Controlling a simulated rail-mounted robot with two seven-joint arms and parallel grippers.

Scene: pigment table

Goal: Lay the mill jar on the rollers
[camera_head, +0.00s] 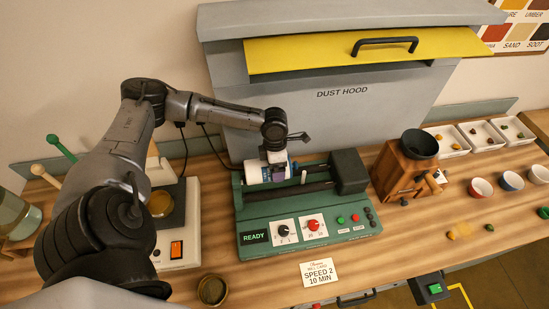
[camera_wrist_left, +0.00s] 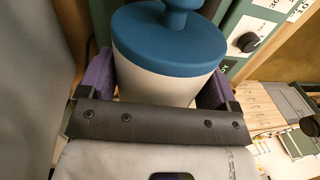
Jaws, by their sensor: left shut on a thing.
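The mill jar (camera_head: 254,174) is white and lies sideways over the left end of the dark rollers (camera_head: 290,191) on the green mill. I cannot tell whether it touches them. In the left wrist view the white jar body (camera_wrist_left: 155,84) has a blue lid with a knob (camera_wrist_left: 170,40). My left gripper (camera_head: 267,169) comes down on the jar from above. Its purple fingers (camera_wrist_left: 160,88) are shut on either side of the jar body. My right gripper is not in view.
The green mill base (camera_head: 340,231) carries a READY display, knobs and buttons. The dust hood (camera_head: 340,115) stands close behind. A wooden grinder (camera_head: 398,172) is to the right, a scale (camera_head: 180,238) to the left. A card (camera_head: 319,272) reads "SPEED 2 10 MIN".

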